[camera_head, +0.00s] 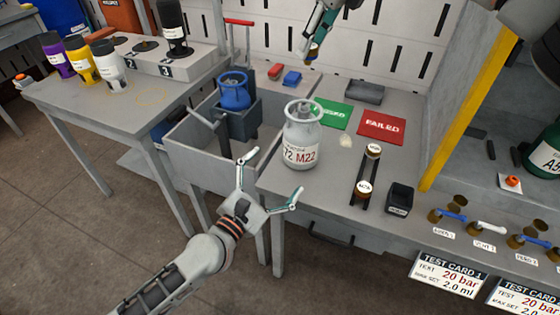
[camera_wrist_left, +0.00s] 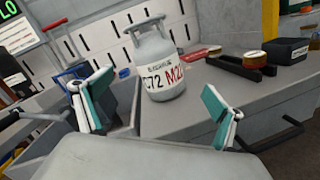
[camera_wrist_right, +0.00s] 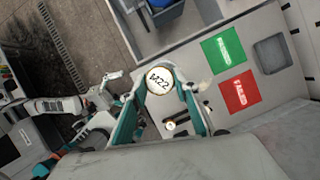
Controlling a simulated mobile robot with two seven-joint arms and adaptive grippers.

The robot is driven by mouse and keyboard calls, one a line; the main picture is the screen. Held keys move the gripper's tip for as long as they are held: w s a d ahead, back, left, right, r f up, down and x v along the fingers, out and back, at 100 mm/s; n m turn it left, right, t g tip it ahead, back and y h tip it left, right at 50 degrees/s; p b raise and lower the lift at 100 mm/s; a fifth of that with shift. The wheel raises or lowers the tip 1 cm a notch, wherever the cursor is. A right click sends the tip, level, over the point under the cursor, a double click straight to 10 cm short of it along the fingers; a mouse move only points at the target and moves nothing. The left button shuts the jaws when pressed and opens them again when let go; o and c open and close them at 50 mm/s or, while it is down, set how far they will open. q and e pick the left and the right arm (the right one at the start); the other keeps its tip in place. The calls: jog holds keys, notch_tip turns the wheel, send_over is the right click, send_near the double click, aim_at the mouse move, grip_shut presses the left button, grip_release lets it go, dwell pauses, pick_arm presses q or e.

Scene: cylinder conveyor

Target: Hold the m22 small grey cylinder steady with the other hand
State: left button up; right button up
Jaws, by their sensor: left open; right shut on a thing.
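The small grey cylinder (camera_head: 301,135), marked "72 M22", stands upright on the grey bench near its left edge. It also shows in the left wrist view (camera_wrist_left: 160,65), beyond and between the fingers. My left gripper (camera_head: 270,178) is open and empty, low and left of the cylinder and apart from it. My right gripper (camera_head: 312,48) is above the back of the bench, shut on a round brass piece with a white "M22" top. That M22 piece (camera_wrist_right: 159,79) sits between the fingers in the right wrist view.
A grey bin with a blue cylinder (camera_head: 233,92) stands left of the bench. Green (camera_head: 331,112) and red "FAILED" (camera_head: 381,126) mats lie behind the cylinder. A black rack (camera_head: 371,172) with brass pieces and a black box (camera_head: 400,198) lie to its right.

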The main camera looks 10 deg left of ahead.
aim_at(303, 136)
pick_arm(q)
jog(key=w+n, duration=0.1)
jog(key=n, duration=0.1)
jog(key=w+n, duration=0.1)
jog(key=shift+w+d+r+n, duration=0.1)
jog(key=shift+d+r+n, duration=0.1)
jog(key=shift+r+n, duration=0.15)
jog(key=shift+w+d+f+n+g, duration=0.15)
jog(key=shift+w+n+g, duration=0.35)
jog(key=shift+n, duration=0.75)
jog(key=x, duration=1.2)
jog(key=shift+w, duration=0.2)
jog(key=c, duration=1.8)
jog(key=o, duration=0.8)
jog(key=c, duration=0.3)
pick_arm(e)
notch_tip(303, 136, down, 10)
jog(key=m+t+h, duration=0.1)
jog(key=m, duration=0.5)
jog(key=shift+r+h, duration=0.25)
jog(key=shift+h, duration=0.15)
